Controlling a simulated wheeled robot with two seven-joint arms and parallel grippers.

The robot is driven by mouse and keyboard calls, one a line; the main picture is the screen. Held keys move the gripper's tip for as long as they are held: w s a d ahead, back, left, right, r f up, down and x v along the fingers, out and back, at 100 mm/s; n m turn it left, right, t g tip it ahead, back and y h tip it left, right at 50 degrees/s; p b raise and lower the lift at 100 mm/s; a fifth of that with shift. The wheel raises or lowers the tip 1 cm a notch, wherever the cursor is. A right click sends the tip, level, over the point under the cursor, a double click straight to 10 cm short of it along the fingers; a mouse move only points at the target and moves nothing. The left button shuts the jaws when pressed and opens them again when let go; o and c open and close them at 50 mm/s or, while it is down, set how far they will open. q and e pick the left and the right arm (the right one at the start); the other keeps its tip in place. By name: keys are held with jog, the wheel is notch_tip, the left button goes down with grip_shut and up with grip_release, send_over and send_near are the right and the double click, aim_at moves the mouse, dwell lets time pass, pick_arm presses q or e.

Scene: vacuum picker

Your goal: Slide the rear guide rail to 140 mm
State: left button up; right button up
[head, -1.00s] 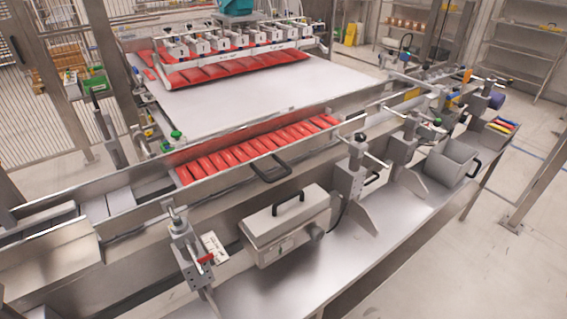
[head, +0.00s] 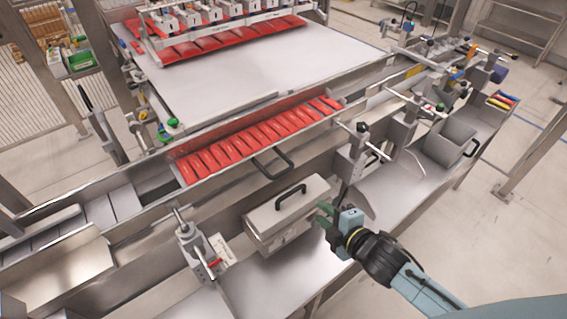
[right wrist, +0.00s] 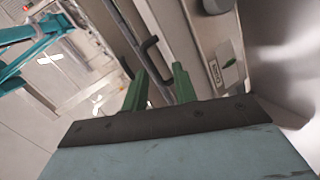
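A long steel guide rail (head: 250,117) runs behind a row of red pouches (head: 255,140) in the head view. I take it as the rear rail; its millimetre setting cannot be read. A nearer steel rail (head: 120,222) with a black loop handle (head: 273,164) runs in front of the pouches. A clamp post with a green knob (head: 172,122) stands at the far left side. My right gripper (head: 324,212) is beside the right end of the grey lidded box, apart from the rails. In the right wrist view its green fingers (right wrist: 160,82) are spread and empty. My left gripper is not in view.
The grey box (head: 287,212) with a black handle sits on the front shelf. Clamp posts stand left (head: 196,244) and right (head: 357,150) of it. A grey bin (head: 446,143) is further right. A suction-cup picker (head: 215,20) holds red pouches above the white belt (head: 260,65).

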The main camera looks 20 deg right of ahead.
aim_at(285, 173)
notch_tip(285, 173, up, 6)
jog(key=w+a+n+t+y, duration=0.1)
jog(key=w+a+n+y, duration=0.1)
jog(key=n, duration=0.2)
jog(key=x, duration=1.1)
jog(key=shift+w+a+r, duration=0.15)
jog(key=shift+w+a, duration=0.1)
jog(key=shift+w, duration=0.05)
jog(key=shift+w+a, duration=0.15)
jog(key=shift+w, duration=0.2)
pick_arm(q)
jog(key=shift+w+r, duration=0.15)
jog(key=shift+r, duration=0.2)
pick_arm(e)
grip_shut()
